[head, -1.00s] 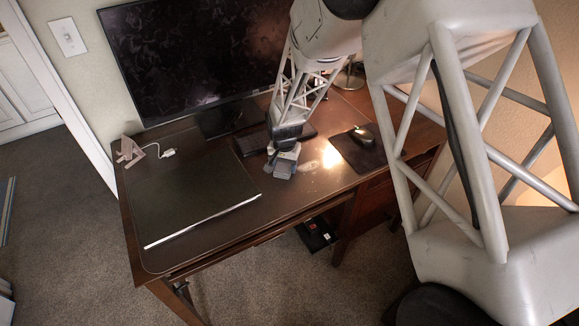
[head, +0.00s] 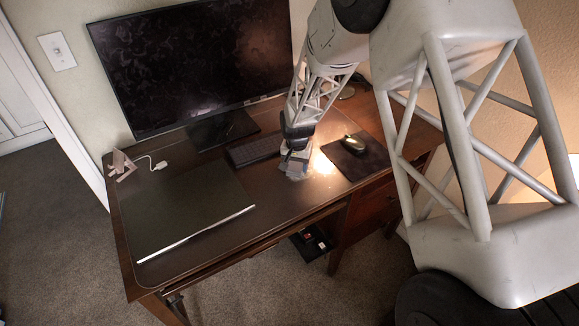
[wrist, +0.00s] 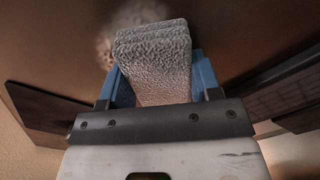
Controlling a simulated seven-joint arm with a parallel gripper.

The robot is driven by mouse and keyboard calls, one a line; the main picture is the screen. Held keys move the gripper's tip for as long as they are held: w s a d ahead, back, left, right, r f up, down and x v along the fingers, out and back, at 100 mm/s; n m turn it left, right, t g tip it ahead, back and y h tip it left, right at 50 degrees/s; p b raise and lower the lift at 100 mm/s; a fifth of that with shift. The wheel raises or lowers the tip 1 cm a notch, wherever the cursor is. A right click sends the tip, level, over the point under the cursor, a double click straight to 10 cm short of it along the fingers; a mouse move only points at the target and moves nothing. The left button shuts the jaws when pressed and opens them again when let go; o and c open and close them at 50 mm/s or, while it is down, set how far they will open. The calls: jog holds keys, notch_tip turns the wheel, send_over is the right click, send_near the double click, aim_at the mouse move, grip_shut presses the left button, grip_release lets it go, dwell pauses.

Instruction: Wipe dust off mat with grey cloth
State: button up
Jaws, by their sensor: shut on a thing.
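The mat is the brown desk blotter (head: 275,210) covering the desk top. A pale, speckled dust patch (head: 293,174) lies on it right by my gripper; it also shows in the wrist view (wrist: 106,46), beside and beyond the cloth. My gripper (head: 292,160) points down at the mat between the laptop and the mouse pad. In the wrist view its blue fingers (wrist: 160,85) are shut on the folded grey cloth (wrist: 155,62), which sticks out past them. The cloth is close to the mat, but I cannot tell whether it touches. Part of the dust is hidden behind the cloth.
A closed black laptop (head: 185,212) lies left of my gripper. A keyboard (head: 252,150) and a monitor (head: 195,70) stand behind it. A mouse (head: 353,142) on a dark pad (head: 358,162) is to the right. The blotter in front is clear.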

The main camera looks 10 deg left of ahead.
aim_at(276, 178)
jog(key=shift+w+d+r, duration=0.2)
jog(key=shift+w+d, duration=0.15)
jog(key=shift+w+d+f, duration=0.15)
jog(key=shift+w+d, duration=0.85)
jog(key=shift+s+a, duration=0.35)
jog(key=shift+a, duration=0.05)
jog(key=shift+s+a, duration=0.2)
jog(key=shift+s, duration=0.1)
jog(key=shift+s+a, duration=0.5)
jog(key=shift+a, duration=0.05)
jog(key=shift+s+a, duration=1.05)
jog(key=shift+s+a+f, duration=0.1)
jog(key=shift+s+a, duration=0.7)
jog(key=shift+s+a+r, duration=0.2)
jog(key=shift+s+a, duration=1.05)
notch_tip(276, 178, up, 8)
jog(key=shift+f, duration=0.15)
